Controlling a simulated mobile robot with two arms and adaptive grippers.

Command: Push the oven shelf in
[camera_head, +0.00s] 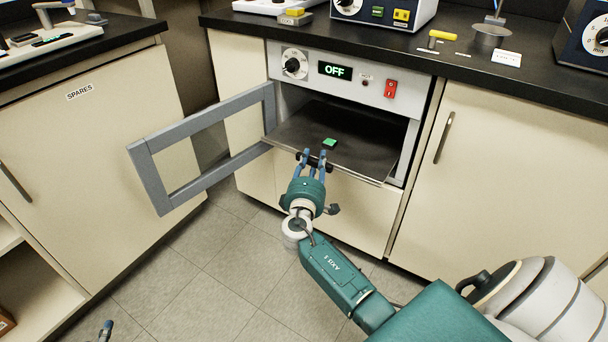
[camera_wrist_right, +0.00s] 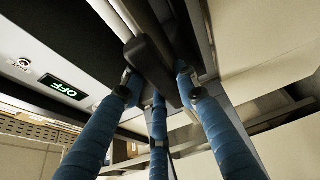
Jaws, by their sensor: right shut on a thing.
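The oven (camera_head: 350,75) sits under the counter with its framed door (camera_head: 155,185) swung open to the left. Its dark shelf (camera_head: 290,135) sticks out of the front opening, with a small green-topped piece (camera_head: 330,143) on it. My right gripper (camera_head: 312,157) is at the shelf's front edge, shut on the dark shelf handle (camera_head: 302,158). In the right wrist view, blue fingers surround the dark handle (camera_wrist_right: 151,68).
The oven panel shows OFF on its display (camera_head: 334,70), beside a knob (camera_head: 294,64) and a red switch (camera_head: 390,88). Cabinets stand on both sides. The black countertop (camera_head: 470,65) above holds instruments. The tiled floor (camera_head: 215,265) in front is clear.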

